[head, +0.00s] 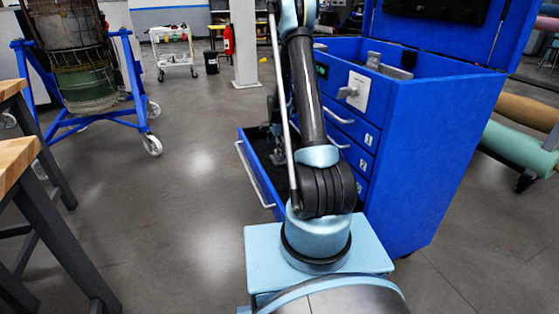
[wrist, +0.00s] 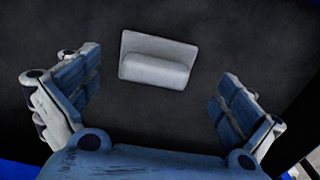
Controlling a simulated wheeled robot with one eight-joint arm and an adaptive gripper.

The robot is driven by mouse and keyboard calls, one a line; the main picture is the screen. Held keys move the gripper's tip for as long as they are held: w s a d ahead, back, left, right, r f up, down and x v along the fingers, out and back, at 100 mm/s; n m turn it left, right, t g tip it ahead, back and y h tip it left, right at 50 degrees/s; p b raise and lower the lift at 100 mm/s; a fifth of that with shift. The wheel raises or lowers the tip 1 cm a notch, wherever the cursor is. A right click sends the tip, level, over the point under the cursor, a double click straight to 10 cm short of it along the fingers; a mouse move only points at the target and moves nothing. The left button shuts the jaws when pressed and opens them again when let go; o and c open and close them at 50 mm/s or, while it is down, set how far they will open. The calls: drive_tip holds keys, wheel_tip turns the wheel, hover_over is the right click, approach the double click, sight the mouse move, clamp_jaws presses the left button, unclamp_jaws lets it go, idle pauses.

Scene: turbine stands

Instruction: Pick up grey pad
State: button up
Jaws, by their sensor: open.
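The grey pad (wrist: 157,62) lies on a dark surface in the wrist view, above the middle of the picture. It is a light grey flat plate with a thicker raised bar along its lower side. My gripper (wrist: 160,100) is open, with one blue-padded finger at the left and one at the right. The pad is beyond the fingers and between their lines, and nothing is held. In the head view my arm reaches into the open drawer (head: 254,175) of the blue cabinet; the pad cannot be made out there.
The blue cabinet (head: 420,150) stands at the right with an open top tray and closed drawers. A turbine on a blue stand (head: 135,95) is at the left. A wooden-topped table (head: 15,165) is at the left edge. The floor between is clear.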

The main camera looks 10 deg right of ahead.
sight(276, 159)
wheel_tip(276, 159, down, 4)
drive_tip(key=shift+s+a+f, duration=0.1)
drive_tip(key=shift+s, duration=0.05)
drive_tip(key=c, duration=1.8)
